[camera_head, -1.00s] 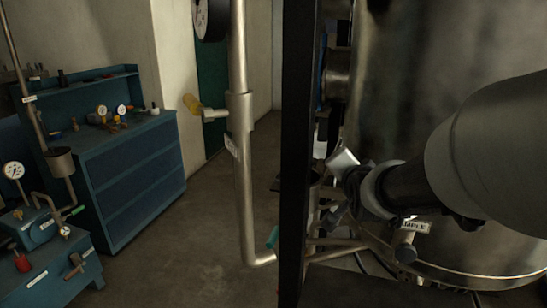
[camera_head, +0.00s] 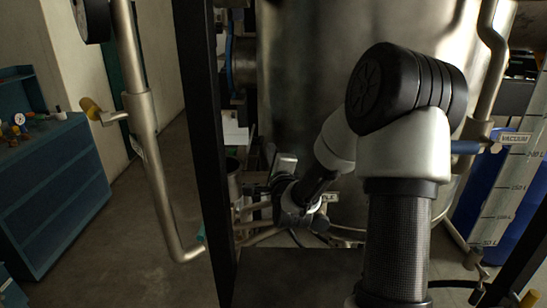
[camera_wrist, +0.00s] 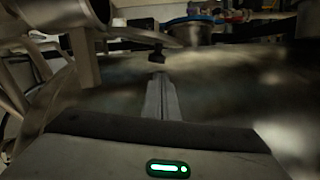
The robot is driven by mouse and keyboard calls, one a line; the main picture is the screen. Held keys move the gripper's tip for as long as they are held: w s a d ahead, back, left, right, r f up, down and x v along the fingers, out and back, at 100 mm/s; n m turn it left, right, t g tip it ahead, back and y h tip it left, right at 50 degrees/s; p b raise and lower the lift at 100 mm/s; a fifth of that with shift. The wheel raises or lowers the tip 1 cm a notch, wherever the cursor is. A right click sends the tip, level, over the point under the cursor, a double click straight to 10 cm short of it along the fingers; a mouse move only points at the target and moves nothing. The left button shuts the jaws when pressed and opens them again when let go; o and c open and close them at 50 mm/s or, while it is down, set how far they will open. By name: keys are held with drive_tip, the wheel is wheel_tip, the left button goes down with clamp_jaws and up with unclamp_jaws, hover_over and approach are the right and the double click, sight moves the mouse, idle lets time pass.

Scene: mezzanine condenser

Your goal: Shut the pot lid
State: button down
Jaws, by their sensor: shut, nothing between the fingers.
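A big steel vessel (camera_head: 300,90) fills the middle of the head view; I cannot tell whether it is the task's pot. I cannot pick out a pot lid for certain. In the wrist view, a small dark knob (camera_wrist: 158,56) sits under a thin curved edge, just beyond the fingertips. My gripper (camera_wrist: 157,78) is shut and empty, its grey fingers pointing toward the knob; a gap seems to separate them. In the head view my arm reaches in front of the vessel, and its end is low at the vessel's left side, with the fingertips not clear.
A dark upright post (camera_head: 203,140) and a steel pipe (camera_head: 148,130) stand left of the vessel. A blue cabinet (camera_head: 60,185) is far left. A graduated column (camera_head: 508,195) and a vacuum label (camera_head: 515,137) are at right. Open floor (camera_head: 135,245) lies between cabinet and post.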

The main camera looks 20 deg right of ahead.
sight(261, 140)
drive_tip(key=x, duration=0.3)
drive_tip(key=shift+w, duration=0.4)
drive_tip(key=shift+w+a+r+n+b, duration=0.2)
drive_tip(key=shift+a+r+n+b, duration=0.15)
drive_tip(key=shift+a+n+b, duration=0.15)
drive_tip(key=shift+w+a+r+n+b, duration=0.2)
drive_tip(key=shift+a+r+n+b, duration=0.2)
drive_tip(key=shift+a, duration=0.1)
drive_tip(key=shift+a+r, duration=0.2)
drive_tip(key=shift+r, duration=0.1)
drive_tip(key=shift+w, duration=0.1)
